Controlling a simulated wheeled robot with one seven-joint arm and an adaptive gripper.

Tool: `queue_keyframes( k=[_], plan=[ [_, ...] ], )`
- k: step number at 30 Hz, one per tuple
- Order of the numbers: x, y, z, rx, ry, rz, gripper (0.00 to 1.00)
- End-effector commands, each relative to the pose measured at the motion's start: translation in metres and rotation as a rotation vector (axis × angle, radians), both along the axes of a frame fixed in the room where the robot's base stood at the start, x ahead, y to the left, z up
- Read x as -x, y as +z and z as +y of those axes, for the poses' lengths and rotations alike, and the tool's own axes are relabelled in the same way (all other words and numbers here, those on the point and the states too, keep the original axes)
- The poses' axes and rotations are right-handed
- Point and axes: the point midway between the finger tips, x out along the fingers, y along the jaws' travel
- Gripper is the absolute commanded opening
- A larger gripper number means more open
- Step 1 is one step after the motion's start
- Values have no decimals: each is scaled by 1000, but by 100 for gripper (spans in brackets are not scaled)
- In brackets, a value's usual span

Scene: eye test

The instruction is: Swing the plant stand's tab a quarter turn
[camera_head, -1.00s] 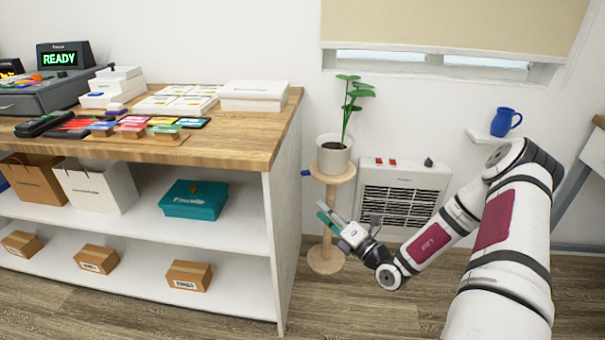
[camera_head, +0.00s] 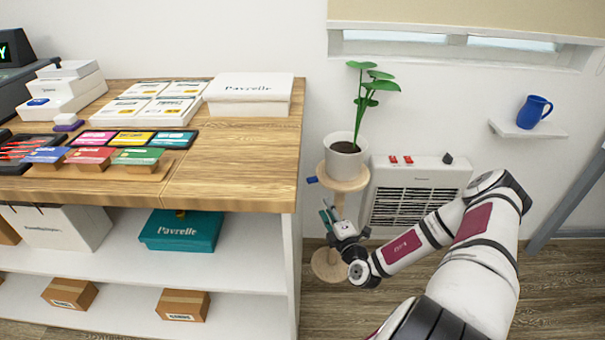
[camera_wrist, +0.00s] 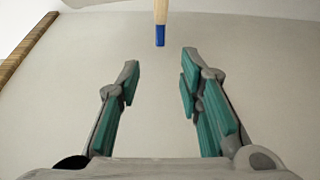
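The plant stand (camera_head: 345,182) is pale wood with a round top, a post and a round foot. A white pot (camera_head: 346,160) with a green plant stands on it. The stand's tab (camera_head: 312,180) sticks out to the left below the top, with a blue end. In the wrist view the tab (camera_wrist: 160,36) is a wooden strip with a blue tip at the top centre, ahead of the fingertips and in line with the gap. My gripper (camera_head: 327,213) is below the stand's top, beside the post. In the wrist view my gripper (camera_wrist: 160,66) is open and empty, with teal pads apart.
A wooden-topped shelf unit (camera_head: 240,165) stands close on the left of the stand. A white heater (camera_head: 418,178) is on the wall at the right. A blue mug (camera_head: 533,111) sits on a small wall shelf (camera_head: 528,134). Only a narrow gap separates stand and shelf unit.

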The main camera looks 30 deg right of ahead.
Motion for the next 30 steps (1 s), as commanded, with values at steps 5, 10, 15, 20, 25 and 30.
queue_keyframes(
  k=[5, 10, 15, 20, 25, 30],
  plan=[
    [-7, -2, -2, -5, -5, 1, 33],
    [-32, -2, -8, -3, -4, -2, 33],
    [-65, -2, -15, -3, -3, -1, 33],
    [-95, -2, -23, -2, -4, -1, 33],
    [-119, -2, -28, -4, -4, 0, 33],
    [-131, -2, -31, -4, -4, 1, 33]
  ],
)
